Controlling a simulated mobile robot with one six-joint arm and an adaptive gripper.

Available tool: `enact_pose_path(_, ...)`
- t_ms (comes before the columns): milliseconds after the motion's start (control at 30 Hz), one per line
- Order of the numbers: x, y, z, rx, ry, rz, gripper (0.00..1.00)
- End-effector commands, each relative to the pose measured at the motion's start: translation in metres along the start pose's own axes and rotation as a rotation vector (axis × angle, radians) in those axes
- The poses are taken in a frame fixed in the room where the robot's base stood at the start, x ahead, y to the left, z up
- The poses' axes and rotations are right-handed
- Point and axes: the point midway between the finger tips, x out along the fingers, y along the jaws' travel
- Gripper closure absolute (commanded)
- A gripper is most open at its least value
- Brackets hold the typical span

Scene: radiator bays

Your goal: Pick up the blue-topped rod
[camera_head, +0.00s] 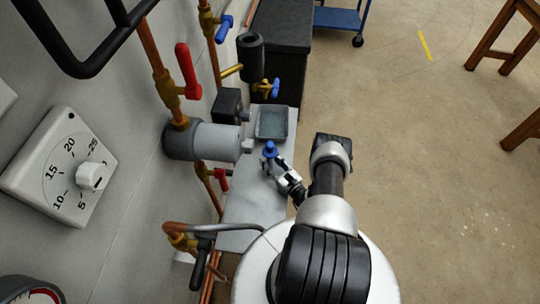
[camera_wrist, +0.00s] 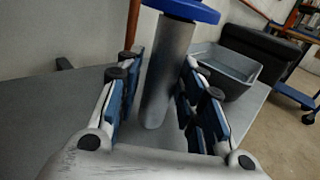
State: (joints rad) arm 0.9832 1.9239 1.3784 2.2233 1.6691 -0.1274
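The blue-topped rod (camera_wrist: 165,75) is a grey cylinder with a wide blue cap, standing on the grey bench in the wrist view. In the head view its blue cap (camera_head: 269,148) shows just beyond my gripper (camera_head: 277,170). In the wrist view my gripper (camera_wrist: 160,85) is open, with one blue-padded finger on each side of the rod. A gap shows between the left finger and the rod. The right finger is close to the rod; I cannot tell if it touches. The cap's top edge is cut off in the wrist view.
A grey open tray (camera_head: 272,124) stands on the bench (camera_head: 250,205) beyond the rod; it also shows in the wrist view (camera_wrist: 238,72). Pipes, a red-handled valve (camera_head: 187,72) and a grey cylinder (camera_head: 207,141) crowd the left wall.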

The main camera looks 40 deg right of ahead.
Motion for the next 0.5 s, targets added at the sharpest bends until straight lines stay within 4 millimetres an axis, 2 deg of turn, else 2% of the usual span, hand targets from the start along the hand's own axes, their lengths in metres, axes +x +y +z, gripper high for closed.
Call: enact_pose_path(500, -0.0002, 0.0002, -0.0002, 0.0, 0.0, 0.0, 1.0)
